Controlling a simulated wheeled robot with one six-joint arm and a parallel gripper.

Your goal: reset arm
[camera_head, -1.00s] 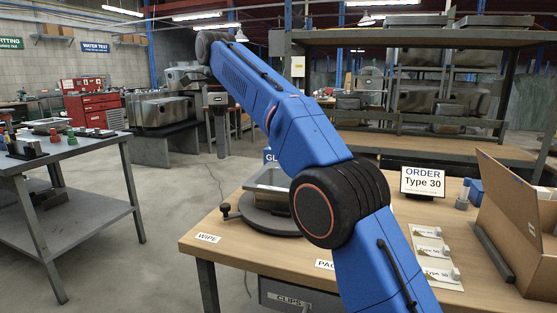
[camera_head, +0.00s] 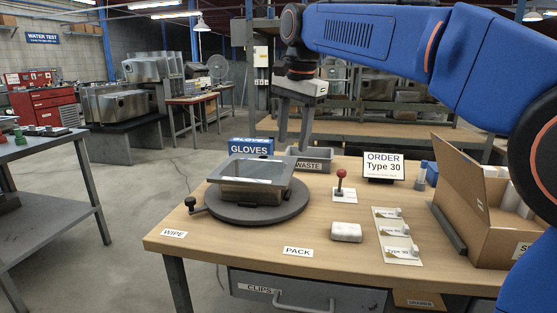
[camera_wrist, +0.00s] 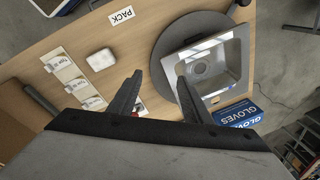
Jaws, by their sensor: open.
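My gripper (camera_head: 294,118) is open and empty. It hangs with its fingers pointing down, above the back of the wooden workbench (camera_head: 200,238), near the grey waste bin. My blue arm reaches in from the right of the head view. In the wrist view my open gripper (camera_wrist: 152,90) shows its two fingers spread over the bench, with nothing between them. A metal sink (camera_head: 250,182) sits on a dark round turntable (camera_head: 265,214) at the left of the bench. The sink also shows in the wrist view (camera_wrist: 228,50), to the right of the fingers.
A blue gloves box (camera_head: 250,148), waste bin (camera_head: 312,166) and order sign (camera_head: 383,166) stand along the back.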

